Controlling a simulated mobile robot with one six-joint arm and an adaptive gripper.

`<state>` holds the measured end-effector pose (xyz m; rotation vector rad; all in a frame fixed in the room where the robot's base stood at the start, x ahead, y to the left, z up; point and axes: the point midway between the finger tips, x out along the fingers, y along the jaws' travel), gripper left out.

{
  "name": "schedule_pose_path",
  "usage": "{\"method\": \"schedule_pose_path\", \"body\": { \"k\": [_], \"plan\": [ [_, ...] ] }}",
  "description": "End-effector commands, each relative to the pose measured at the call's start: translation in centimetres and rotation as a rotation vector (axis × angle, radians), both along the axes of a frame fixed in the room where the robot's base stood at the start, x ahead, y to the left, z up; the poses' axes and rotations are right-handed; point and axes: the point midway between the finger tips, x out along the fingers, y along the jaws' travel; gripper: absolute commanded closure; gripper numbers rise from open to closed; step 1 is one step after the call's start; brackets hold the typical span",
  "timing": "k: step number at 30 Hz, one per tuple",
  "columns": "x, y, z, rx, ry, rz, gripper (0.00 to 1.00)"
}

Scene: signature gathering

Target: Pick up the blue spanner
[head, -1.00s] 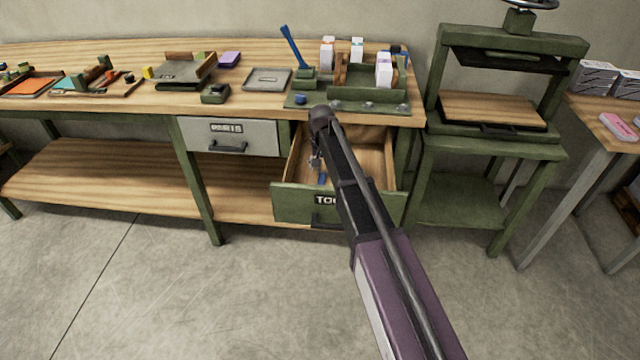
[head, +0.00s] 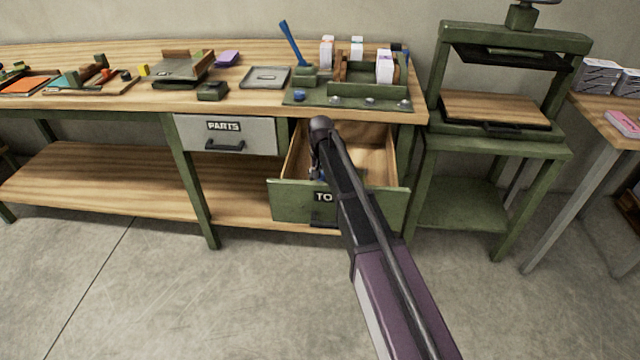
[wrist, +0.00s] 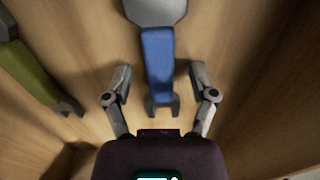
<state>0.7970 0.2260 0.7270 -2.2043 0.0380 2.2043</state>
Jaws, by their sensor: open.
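The blue spanner (wrist: 157,62) lies in the open drawer, with a blue handle and grey ends. In the wrist view its forked end sits between the two open fingers of my gripper (wrist: 160,98), with a gap on each side. In the head view my arm hides most of the drawer's inside and the spanner. The tools drawer (head: 291,201) is pulled out, and its label is partly covered by my arm.
A green-handled tool (wrist: 32,72) lies to the left in the drawer. The drawer's wooden side wall is close on the right in the wrist view. The parts drawer (head: 250,139) is shut. The workbench top (head: 236,95) above carries trays and small boxes.

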Motion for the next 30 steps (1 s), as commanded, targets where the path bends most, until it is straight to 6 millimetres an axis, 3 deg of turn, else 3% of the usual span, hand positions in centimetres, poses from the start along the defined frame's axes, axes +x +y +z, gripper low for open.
{"method": "schedule_pose_path", "body": {
  "k": [12,14,20,30],
  "plan": [
    [-0.02,0.05,0.03,0.0,0.0,0.001,0.26],
    [-0.02,0.05,0.03,0.0,0.0,0.001,0.38],
    [-0.02,0.07,0.03,0.0,0.0,0.001,0.97],
    [-0.03,0.08,0.04,0.0,0.0,0.001,1.0]
  ]
}}
